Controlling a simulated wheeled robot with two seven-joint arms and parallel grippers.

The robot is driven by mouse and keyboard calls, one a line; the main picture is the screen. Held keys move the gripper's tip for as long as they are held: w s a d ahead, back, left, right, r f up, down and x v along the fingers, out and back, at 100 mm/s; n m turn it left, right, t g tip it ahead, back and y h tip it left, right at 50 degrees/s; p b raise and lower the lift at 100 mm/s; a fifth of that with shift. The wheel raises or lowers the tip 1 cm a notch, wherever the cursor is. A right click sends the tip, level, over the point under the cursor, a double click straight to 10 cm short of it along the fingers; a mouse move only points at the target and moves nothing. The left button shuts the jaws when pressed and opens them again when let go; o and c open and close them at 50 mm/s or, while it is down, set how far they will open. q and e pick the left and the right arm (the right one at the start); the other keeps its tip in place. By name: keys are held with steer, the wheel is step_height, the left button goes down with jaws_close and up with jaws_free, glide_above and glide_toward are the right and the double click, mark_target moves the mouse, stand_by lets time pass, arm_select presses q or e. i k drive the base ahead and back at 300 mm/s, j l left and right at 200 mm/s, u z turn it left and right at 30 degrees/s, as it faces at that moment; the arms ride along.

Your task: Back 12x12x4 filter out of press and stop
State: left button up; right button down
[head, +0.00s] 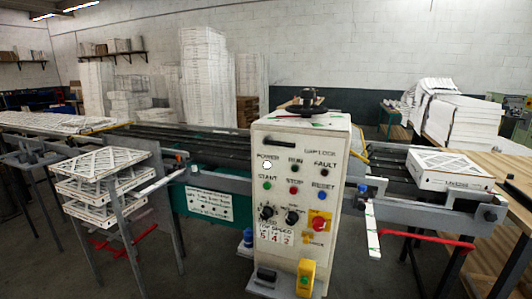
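A white boxed filter (450,167) with a crossed lattice face lies flat at the right end of the press. Small print shows on its front side, too small to read. The press (190,137) is a long dark roller bed behind a white control box (295,185). The box carries green, red and blue buttons, knobs and a red stop button on a yellow plate (319,222). I cannot see whether a filter is inside the press, since the box hides part of it. Neither of my grippers is in view.
Several lattice-faced filters (100,178) are stacked on a metal stand at the left. A wooden table (500,245) stands at the right. White stacks (465,120) stand at the back right and tall white stacks (207,80) against the wall. Bare floor shows at the front left.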

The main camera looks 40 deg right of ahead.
mark_target(432, 171)
steer(key=z, duration=2.45)
